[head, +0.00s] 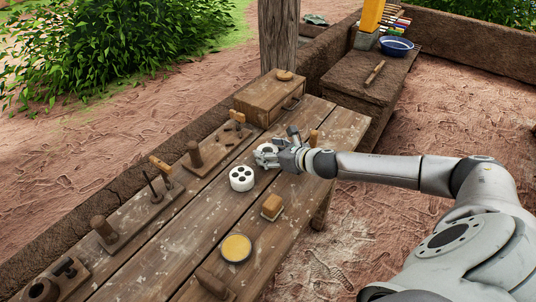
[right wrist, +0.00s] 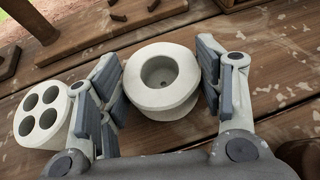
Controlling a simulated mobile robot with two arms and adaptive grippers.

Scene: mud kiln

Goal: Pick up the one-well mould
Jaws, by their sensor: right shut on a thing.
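The one-well mould (right wrist: 160,98) is a round white piece with a single central hole, seen between the fingers in the right wrist view. My right gripper (right wrist: 162,80) is shut on it, one finger on each side. In the head view the right gripper (head: 266,154) is over the wooden table, and its fingers hide most of the mould. I cannot tell whether the mould is clear of the tabletop. A white mould with several wells (head: 242,178) stands beside the gripper; it also shows at the left of the right wrist view (right wrist: 42,115). My left gripper is not in view.
A wooden box (head: 262,103) stands at the table's far end. Wooden stands with pegs, such as this one (head: 196,155), line the left edge. A brush-like block (head: 271,207) and a yellow-filled dish (head: 236,248) are nearer. Bare tabletop (head: 185,228) lies between.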

